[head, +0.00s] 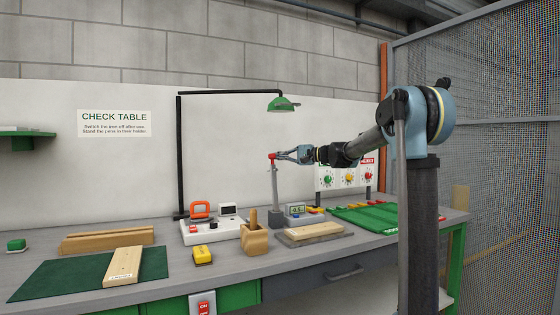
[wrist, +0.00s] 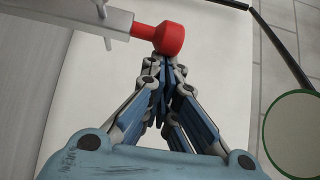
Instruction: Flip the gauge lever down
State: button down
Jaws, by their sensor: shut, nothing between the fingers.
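The gauge lever is a grey upright arm (head: 275,195) with a red knob (head: 272,156) on top, rising from the table beside a small gauge with a display (head: 297,210). In the wrist view the red knob (wrist: 170,39) sits at the end of the grey bar (wrist: 85,17). My gripper (head: 279,156) is shut and empty, its fingertips just right of the knob in the head view. In the wrist view the fingertips (wrist: 164,62) meet right at the knob's edge; I cannot tell whether they touch it.
A green lamp (head: 283,103) hangs above on a black frame. A wooden pen holder (head: 254,240) and a board on a grey plate (head: 314,233) stand near the lever's foot. A green mat (head: 375,217) lies right. A control panel (head: 347,178) stands behind my arm.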

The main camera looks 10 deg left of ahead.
jog(key=s+d+f+n+g+y, duration=0.3)
jog(key=s+d+n, duration=0.3)
jog(key=s, duration=0.3)
jog(key=s+d+f+n+g+y, duration=0.2)
jog(key=s+d+f+n+y, duration=0.3)
jog(key=s, duration=0.5)
jog(key=shift+d+f+n+g, duration=0.4)
jog(key=shift+d+f+n, duration=0.25)
jog(key=shift+d+n, duration=0.45)
jog(key=w+d, duration=0.1)
jog(key=d, duration=1.1)
jog(key=shift+d+f, duration=0.4)
jog(key=shift+w, duration=0.1)
